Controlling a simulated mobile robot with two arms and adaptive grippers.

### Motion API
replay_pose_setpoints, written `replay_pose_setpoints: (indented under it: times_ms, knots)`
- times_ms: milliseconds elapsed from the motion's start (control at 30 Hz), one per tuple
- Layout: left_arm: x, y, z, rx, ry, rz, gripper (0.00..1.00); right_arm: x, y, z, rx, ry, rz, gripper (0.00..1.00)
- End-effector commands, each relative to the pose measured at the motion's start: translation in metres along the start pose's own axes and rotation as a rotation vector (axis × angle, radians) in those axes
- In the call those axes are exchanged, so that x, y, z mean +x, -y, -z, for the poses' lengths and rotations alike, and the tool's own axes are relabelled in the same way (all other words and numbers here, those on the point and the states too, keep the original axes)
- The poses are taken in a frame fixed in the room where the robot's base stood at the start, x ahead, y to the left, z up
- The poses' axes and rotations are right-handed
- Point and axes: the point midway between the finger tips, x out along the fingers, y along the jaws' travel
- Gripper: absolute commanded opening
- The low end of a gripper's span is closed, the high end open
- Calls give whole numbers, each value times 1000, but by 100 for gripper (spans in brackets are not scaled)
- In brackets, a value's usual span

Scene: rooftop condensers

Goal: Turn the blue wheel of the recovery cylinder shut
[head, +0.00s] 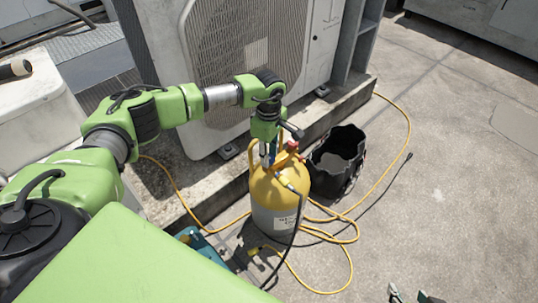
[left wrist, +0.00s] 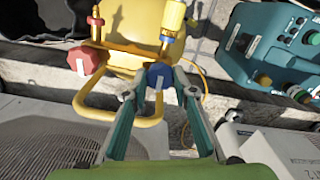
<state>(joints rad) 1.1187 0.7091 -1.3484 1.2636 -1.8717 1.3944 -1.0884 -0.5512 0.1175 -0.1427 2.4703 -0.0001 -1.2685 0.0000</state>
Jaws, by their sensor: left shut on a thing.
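The recovery cylinder (head: 278,203), yellow on top and grey below, stands upright on the roof floor. My left gripper (head: 267,157) reaches down over its top from above. In the left wrist view the blue wheel (left wrist: 159,75) sits between the two fingertips of my left gripper (left wrist: 159,94), which are shut on it. A red wheel (left wrist: 87,61) is on the valve beside it; it also shows in the head view (head: 292,146). The blue wheel is mostly hidden by the gripper in the head view. Two fingertips of my right gripper (head: 412,295) show apart and empty at the bottom edge.
A black bucket (head: 322,182) stands close behind the cylinder to the right. Yellow hoses (head: 352,226) and a black one loop around its foot. A teal machine (head: 207,243) is at its left. The condenser (head: 178,72) stands behind on a concrete ledge. Floor at right is clear.

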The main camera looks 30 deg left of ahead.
Motion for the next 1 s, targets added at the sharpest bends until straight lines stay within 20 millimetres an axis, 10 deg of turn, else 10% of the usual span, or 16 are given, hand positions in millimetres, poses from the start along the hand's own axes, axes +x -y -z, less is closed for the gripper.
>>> replay_pose_setpoints:
  times_ms: [633, 700, 1000]
  knots:
    - [0, 0, 1, 48, -1, 0, 4, 1, 1, 7, -1, -28, 2, 39]
    - [0, 0, 1, 48, -1, 0, 42, 1, 1, 7, -1, -28, 2, 39]
    - [0, 0, 0, 48, 0, 0, 42, 1, 1, 6, -1, -26, 2, 39]
